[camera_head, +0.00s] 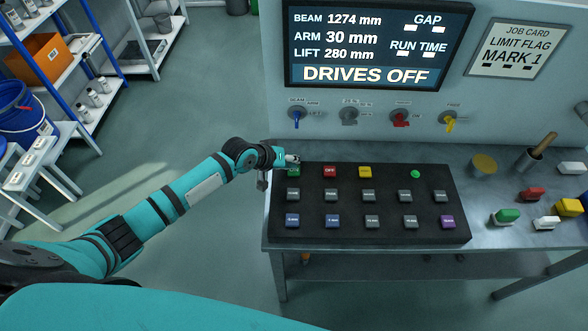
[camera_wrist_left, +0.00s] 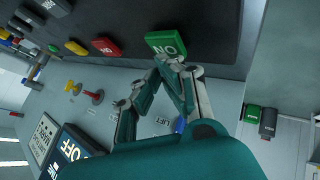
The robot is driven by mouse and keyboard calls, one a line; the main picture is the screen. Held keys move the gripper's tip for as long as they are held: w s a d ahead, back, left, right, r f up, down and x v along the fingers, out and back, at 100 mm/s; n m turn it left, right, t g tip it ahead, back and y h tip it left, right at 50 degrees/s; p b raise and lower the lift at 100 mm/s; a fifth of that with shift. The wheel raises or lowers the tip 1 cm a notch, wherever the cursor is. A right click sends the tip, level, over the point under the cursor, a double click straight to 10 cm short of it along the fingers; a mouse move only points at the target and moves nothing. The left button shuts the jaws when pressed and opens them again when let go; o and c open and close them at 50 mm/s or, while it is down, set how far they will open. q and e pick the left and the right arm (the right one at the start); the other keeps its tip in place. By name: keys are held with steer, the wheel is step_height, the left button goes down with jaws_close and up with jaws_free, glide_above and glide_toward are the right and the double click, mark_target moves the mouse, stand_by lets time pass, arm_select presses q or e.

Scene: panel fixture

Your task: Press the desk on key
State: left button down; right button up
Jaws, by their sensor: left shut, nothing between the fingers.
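The green on key (camera_head: 294,173) is at the back left corner of the dark key panel (camera_head: 345,180) on the desk. In the left wrist view the green key (camera_wrist_left: 166,42) shows large, with its white lettering. My left gripper (camera_head: 292,159) is shut and empty, with its tips right at the back edge of the green key and partly covering it. In the left wrist view the closed fingertips (camera_wrist_left: 172,62) are beside the key's edge; I cannot tell whether they touch it. My right gripper is not in view.
A red OFF key (camera_head: 330,171) and a yellow key (camera_head: 365,172) sit to the right of the green key. Rows of grey, blue and purple keys lie in front. The screen (camera_head: 378,45) reads DRIVES OFF. Several knobs are on the wall behind, and loose blocks lie at right.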

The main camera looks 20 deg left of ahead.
arm_select(q)
steer(key=shift+f, duration=0.45)
stand_by(0.6)
steer(key=shift+r+p, duration=0.75)
steer(key=shift+r, duration=0.15)
step_height(320, 180, up, 5)
steer(key=p, duration=0.5)
stand_by(0.8)
